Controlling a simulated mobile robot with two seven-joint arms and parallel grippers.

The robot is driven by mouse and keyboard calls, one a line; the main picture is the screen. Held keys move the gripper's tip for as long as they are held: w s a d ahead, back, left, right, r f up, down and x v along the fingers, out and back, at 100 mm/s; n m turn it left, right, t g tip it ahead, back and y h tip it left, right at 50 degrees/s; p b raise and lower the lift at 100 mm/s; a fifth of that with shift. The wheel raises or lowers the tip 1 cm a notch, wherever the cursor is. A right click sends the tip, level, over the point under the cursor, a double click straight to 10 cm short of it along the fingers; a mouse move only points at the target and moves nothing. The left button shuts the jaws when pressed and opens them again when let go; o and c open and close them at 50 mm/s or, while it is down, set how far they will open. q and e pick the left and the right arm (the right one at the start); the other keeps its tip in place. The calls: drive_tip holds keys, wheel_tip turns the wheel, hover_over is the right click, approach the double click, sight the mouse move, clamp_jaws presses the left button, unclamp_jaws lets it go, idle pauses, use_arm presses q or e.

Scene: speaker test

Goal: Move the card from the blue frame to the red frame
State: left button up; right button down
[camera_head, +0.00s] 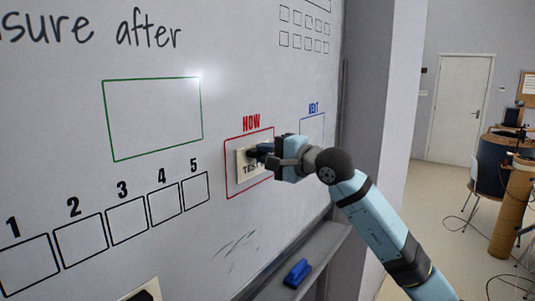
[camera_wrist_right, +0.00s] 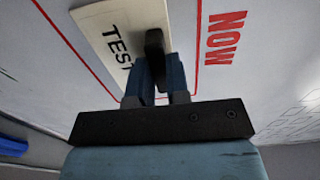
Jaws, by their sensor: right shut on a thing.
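The cream card (camera_head: 242,167), marked "TEST", is at the whiteboard inside the red frame (camera_head: 226,172) labelled "NOW". My right gripper (camera_head: 262,152) is shut on the card's dark handle and covers part of the card. In the right wrist view, the fingers (camera_wrist_right: 155,72) close around the black handle, and the card (camera_wrist_right: 100,28) lies between two red lines of the frame (camera_wrist_right: 198,45). I cannot tell whether the card touches the board. The blue frame (camera_head: 312,117) is to the right, partly hidden by the gripper, and its visible part is empty. My left gripper is out of view.
The whiteboard has a green frame (camera_head: 104,120) and a row of numbered black boxes (camera_head: 80,241). A blue eraser (camera_head: 297,272) sits on the board's ledge (camera_head: 325,243). Another cream card with a dark part (camera_head: 143,291) shows at the bottom edge.

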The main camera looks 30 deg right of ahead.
drive_tip(key=c, duration=0.6)
unclamp_jaws()
drive_tip(key=shift+s+d+f+b, duration=0.15)
drive_tip(key=shift+s+b, duration=0.15)
drive_tip(key=shift+b, duration=0.05)
drive_tip(key=b+v, duration=0.4)
drive_tip(key=v, duration=0.2)
drive_tip(key=shift+s, duration=0.2)
idle(0.4)
